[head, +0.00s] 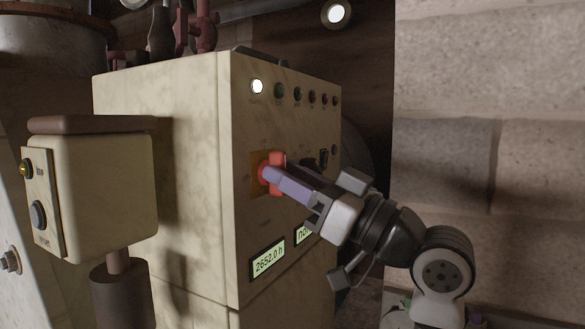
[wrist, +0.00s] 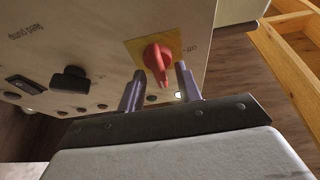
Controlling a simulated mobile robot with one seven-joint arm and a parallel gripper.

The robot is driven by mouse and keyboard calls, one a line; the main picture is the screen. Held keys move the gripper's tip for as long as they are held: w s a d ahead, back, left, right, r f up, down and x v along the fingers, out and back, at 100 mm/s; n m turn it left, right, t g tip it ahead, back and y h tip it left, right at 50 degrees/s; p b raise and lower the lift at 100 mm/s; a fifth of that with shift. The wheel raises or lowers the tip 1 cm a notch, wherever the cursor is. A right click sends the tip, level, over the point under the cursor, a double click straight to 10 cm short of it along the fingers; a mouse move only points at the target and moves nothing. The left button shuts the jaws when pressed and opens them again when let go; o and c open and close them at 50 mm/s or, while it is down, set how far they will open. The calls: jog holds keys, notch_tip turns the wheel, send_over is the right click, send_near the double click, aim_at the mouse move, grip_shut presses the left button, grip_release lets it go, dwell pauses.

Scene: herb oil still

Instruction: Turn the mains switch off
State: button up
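The mains switch is a red rotary handle (head: 278,158) on an orange-yellow plate (head: 257,185), on the front of a cream cabinet (head: 160,90). In the wrist view the red handle (wrist: 157,58) sits on its yellow plate (wrist: 136,48), with an "off" mark beside the plate. My gripper (head: 267,174) is at the switch, its purple fingers hiding part of the handle in the head view. In the wrist view my gripper (wrist: 160,83) is open, one finger on each side of the handle's lower end, with gaps showing. Whether a fingertip touches it I cannot tell.
A lit white lamp (head: 257,86) heads a row of dark lamps on the cabinet. A black knob (head: 323,158) and a display reading 2652.0 h (head: 268,261) are close by. A small push-button box (head: 100,190) stands at left. A stone wall (head: 490,100) is at right.

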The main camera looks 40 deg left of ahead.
jog(key=shift+c, duration=0.2)
grip_shut()
jog(key=shift+f+n+b, duration=0.15)
jog(key=shift+n+b, duration=0.25)
jog(key=shift+b, duration=0.1)
jog(key=shift+w+r+n+g+h+b, duration=0.1)
jog(key=shift+n+g+h+b, duration=0.65)
jog(key=shift+n, duration=2.9)
jog(key=shift+w+r+n+g+h+b, duration=0.1)
jog(key=shift+n+g+h, duration=1.25)
jog(key=shift+n, duration=2.35)
jog(key=shift+r+n+g+h+b, duration=0.1)
jog(key=shift+n+g+h+b, duration=0.35)
jog(key=shift+n+h, duration=2.25)
jog(key=shift+n+y, duration=1)
jog(key=shift+n, duration=0.05)
